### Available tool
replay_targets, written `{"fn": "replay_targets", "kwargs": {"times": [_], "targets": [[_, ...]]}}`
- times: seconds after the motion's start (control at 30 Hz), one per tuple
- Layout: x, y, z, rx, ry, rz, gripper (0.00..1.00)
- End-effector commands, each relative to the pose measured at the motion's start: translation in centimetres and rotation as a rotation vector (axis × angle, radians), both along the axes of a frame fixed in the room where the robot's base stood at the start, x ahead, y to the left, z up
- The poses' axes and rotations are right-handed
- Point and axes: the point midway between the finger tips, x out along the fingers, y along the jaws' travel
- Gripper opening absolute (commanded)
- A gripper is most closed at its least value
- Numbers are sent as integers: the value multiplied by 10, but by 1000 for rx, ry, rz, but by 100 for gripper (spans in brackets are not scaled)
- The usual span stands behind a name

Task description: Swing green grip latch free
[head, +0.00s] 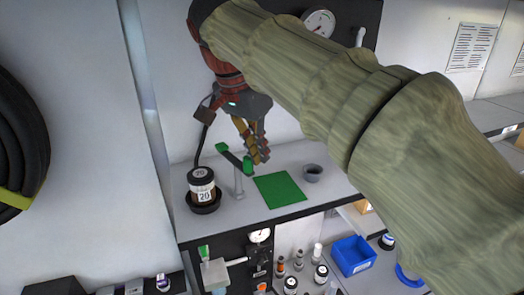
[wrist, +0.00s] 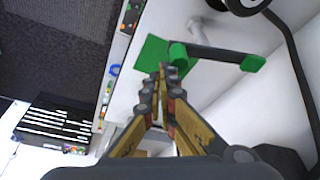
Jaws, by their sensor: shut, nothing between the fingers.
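A dark lever with green ends (head: 236,158) sits on top of a grey post (head: 239,181) on the shelf. In the wrist view the lever (wrist: 215,53) runs across the upper middle, one green end close to my fingertips. My gripper (head: 262,158) is shut and empty, pointing down just right of the lever's near green end. In the wrist view my gripper (wrist: 168,72) has its fingertips together beside that green end; I cannot tell whether they touch it. A second small green grip (head: 204,252) stands on the panel below the shelf.
Bottles and a blue bin (head: 352,256) are below.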

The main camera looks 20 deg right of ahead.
Motion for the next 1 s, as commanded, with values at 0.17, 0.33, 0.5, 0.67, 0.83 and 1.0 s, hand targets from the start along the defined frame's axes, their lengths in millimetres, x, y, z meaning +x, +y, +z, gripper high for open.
{"fn": "replay_targets", "kwargs": {"times": [0.17, 0.33, 0.5, 0.67, 0.83, 1.0], "targets": [[0, 0, 0, 0, 0, 0, 0], [0, 0, 0, 0, 0, 0, 0], [0, 1, 4, 0, 0, 1, 0], [-3, 8, 23, 1, -3, 2, 0], [-8, 16, 49, 1, -4, 1, 0], [-11, 21, 66, -1, -1, 1, 0]]}}
